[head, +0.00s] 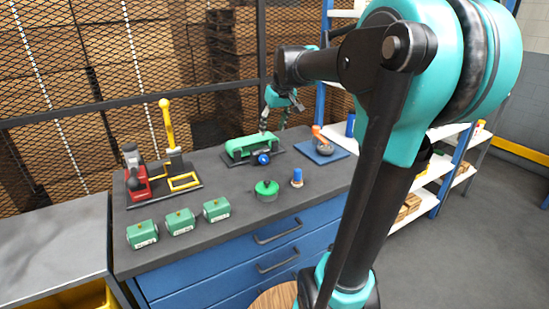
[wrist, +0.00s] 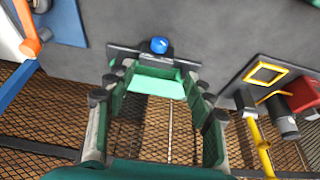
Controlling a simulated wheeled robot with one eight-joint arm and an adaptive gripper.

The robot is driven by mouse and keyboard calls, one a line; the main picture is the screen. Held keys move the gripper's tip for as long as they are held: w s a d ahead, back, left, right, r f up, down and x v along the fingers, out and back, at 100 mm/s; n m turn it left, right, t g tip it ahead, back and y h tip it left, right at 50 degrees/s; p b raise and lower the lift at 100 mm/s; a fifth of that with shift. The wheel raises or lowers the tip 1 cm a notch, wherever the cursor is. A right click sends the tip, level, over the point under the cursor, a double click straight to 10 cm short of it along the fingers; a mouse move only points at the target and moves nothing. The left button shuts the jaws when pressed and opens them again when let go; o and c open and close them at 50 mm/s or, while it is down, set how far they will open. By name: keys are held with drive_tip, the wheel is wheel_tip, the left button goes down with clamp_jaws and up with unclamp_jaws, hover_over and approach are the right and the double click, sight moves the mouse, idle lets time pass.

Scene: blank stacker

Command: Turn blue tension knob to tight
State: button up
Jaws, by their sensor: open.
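The blue knob (head: 264,159) sits on the front side of a green machine (head: 240,147) on a dark base plate, on the workbench. In the wrist view the knob (wrist: 159,45) shows just beyond the green body (wrist: 155,85). My gripper (head: 274,120) is above and behind the right part of the machine, pointing down. In the wrist view my gripper (wrist: 158,80) is open, its fingers to either side of the green body in the picture. The knob is outside the fingers, with nothing held. Any tight marking is too small to see.
Several green blocks (head: 180,222) line the bench's front left. A green round piece (head: 266,190) and a blue-topped peg (head: 297,177) stand in front. A red and yellow lever clamp (head: 165,165) is at left, a blue mat (head: 325,152) at right. Wire mesh (head: 60,70) stands behind.

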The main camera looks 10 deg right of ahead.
sight(266, 157)
drive_tip(key=x, duration=1.7)
drive_tip(key=c, duration=1.2)
drive_tip(key=shift+o, duration=0.2)
drive_tip(key=shift+w+d+f+y, duration=0.1)
drive_tip(key=shift+d+y, duration=0.1)
drive_tip(key=shift+y, duration=0.3)
drive_tip(key=shift+m+g+y, duration=0.3)
drive_tip(key=shift+g+y, duration=0.1)
drive_tip(key=shift+y, duration=0.5)
drive_tip(key=o, duration=1.2)
drive_tip(key=shift+c, duration=0.2)
